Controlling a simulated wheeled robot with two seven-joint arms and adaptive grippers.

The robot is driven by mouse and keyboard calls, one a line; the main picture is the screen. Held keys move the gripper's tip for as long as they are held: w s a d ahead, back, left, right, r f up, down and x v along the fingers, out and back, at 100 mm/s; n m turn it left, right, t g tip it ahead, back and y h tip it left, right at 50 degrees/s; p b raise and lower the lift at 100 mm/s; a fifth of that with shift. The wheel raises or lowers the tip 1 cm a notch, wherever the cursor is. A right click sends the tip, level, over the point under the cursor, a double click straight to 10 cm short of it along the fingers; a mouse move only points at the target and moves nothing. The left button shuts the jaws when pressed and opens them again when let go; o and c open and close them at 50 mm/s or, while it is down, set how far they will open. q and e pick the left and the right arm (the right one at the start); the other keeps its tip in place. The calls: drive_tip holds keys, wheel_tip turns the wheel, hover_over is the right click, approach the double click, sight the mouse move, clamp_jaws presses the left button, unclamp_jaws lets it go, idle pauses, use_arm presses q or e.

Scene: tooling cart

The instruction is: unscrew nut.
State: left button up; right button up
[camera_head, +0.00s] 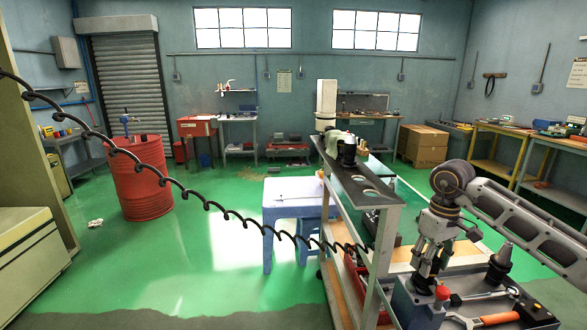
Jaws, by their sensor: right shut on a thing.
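My right gripper (422,278) comes in from the right and points down at the near end of the cart. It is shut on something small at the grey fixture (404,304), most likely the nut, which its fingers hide. I cannot tell whether the nut is still on its thread. A red knob (442,293) stands just right of the fingers. A dark cone-shaped tool holder (499,264) stands upright further right on the cart (470,251). My left gripper is not in view.
An orange-handled wrench (490,320) and other metal tools lie in front of the gripper. The cart's raised dark shelf (371,192) stands to its left. A coiled black cable (203,201) hangs across the left. A red barrel (140,180) and open green floor lie beyond.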

drive_tip(key=shift+n, duration=0.4)
drive_tip(key=o, duration=1.4)
drive_tip(key=shift+m+p, duration=0.3)
drive_tip(key=shift+m, duration=2.7)
